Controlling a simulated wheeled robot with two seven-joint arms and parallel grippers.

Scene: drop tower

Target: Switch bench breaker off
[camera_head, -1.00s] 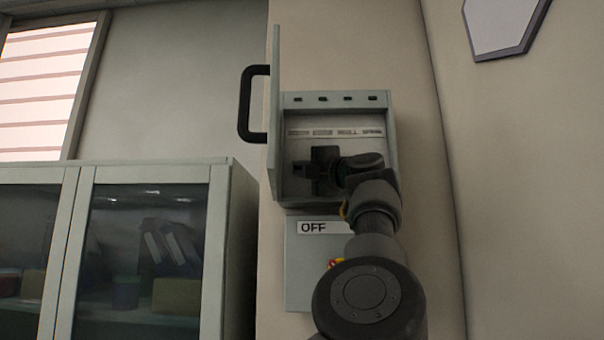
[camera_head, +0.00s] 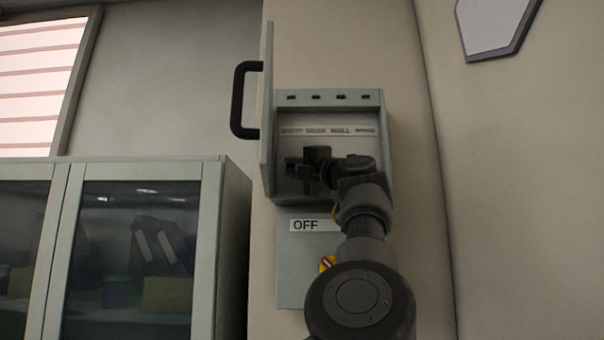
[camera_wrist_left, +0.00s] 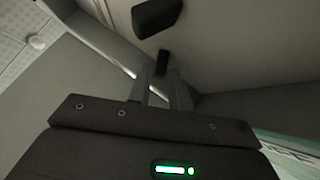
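The grey breaker box (camera_head: 382,120) is on the wall with its door (camera_head: 267,110) swung open to the left. A row of labels (camera_head: 330,131) runs inside; the bench label cannot be read with certainty. My left gripper (camera_head: 308,172) is inside the box, below the labels, and covers most of the breakers. In the left wrist view a gap shows between its two fingers (camera_wrist_left: 162,92). A small dark lever (camera_wrist_left: 162,62) sits at their tips; whether they clamp it is unclear. A larger dark block (camera_wrist_left: 157,17) lies beyond. My right gripper is out of view.
A black handle (camera_head: 238,100) sticks out from the open door. Below the box is a grey panel marked OFF (camera_head: 305,225) with a red-yellow knob (camera_head: 327,263), partly behind my arm. A glass-fronted cabinet (camera_head: 212,250) stands at the left.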

